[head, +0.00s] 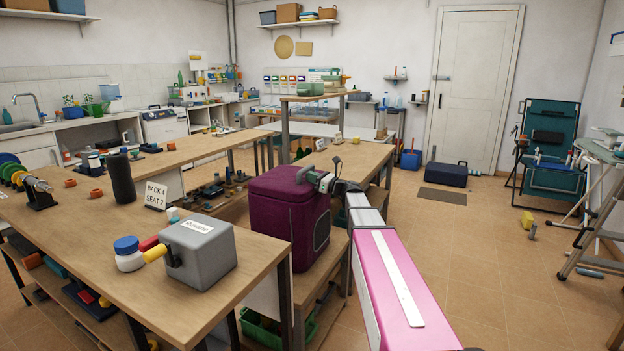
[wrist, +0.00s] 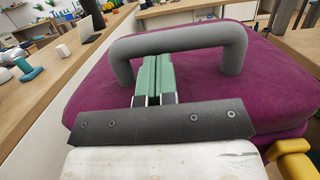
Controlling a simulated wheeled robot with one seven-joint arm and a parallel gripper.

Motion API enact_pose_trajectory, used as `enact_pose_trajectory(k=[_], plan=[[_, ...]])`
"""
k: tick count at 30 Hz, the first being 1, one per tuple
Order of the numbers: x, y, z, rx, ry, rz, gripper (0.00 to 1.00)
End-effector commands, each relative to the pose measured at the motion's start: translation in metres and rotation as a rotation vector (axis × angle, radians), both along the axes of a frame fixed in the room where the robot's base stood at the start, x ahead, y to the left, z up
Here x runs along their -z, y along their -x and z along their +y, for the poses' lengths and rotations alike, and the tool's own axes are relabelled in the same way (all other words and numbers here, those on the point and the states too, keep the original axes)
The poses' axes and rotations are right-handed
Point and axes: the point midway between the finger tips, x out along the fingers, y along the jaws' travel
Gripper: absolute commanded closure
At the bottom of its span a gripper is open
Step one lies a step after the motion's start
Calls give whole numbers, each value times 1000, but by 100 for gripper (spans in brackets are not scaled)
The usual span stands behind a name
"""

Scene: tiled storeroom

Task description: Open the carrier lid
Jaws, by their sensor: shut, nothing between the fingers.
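The purple carrier (head: 283,221) stands upright on a lower wooden surface, and its lid (head: 284,186) looks closed. A grey arched handle (wrist: 185,42) rises from the purple lid (wrist: 95,78) in the wrist view. My gripper (head: 312,178) is at the handle on the carrier's right side in the head view. In the wrist view my gripper's green fingers (wrist: 153,62) are together with nothing between them. Their tips reach the handle's opening, at the lower edge of its bar. I cannot tell whether they touch it. The carrier's far side is hidden.
A wooden bench (head: 95,222) on the left holds a grey box (head: 200,254), a white jar (head: 129,260) and a dark cylinder (head: 121,178). Another bench (head: 365,160) stands behind the carrier. The tiled floor (head: 480,240) on the right is mostly clear, with a stepladder (head: 600,215) at the edge.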

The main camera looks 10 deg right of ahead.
Motion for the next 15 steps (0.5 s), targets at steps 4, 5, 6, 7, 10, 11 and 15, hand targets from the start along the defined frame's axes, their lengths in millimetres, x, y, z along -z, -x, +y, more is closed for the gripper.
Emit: enact_pose_trajectory(k=[4, 5, 6, 7, 10, 11, 15], plan=[[-7, -1, 1, 0, 18, 11, 100], [-9, -1, 2, 0, 25, 15, 100], [-13, -2, 3, 0, 34, 22, 100], [-15, -2, 3, 1, 44, 28, 100], [-27, -5, 7, 0, 81, 54, 100], [-31, -6, 8, 0, 95, 63, 100], [-53, -12, 16, 1, 169, 114, 100]])
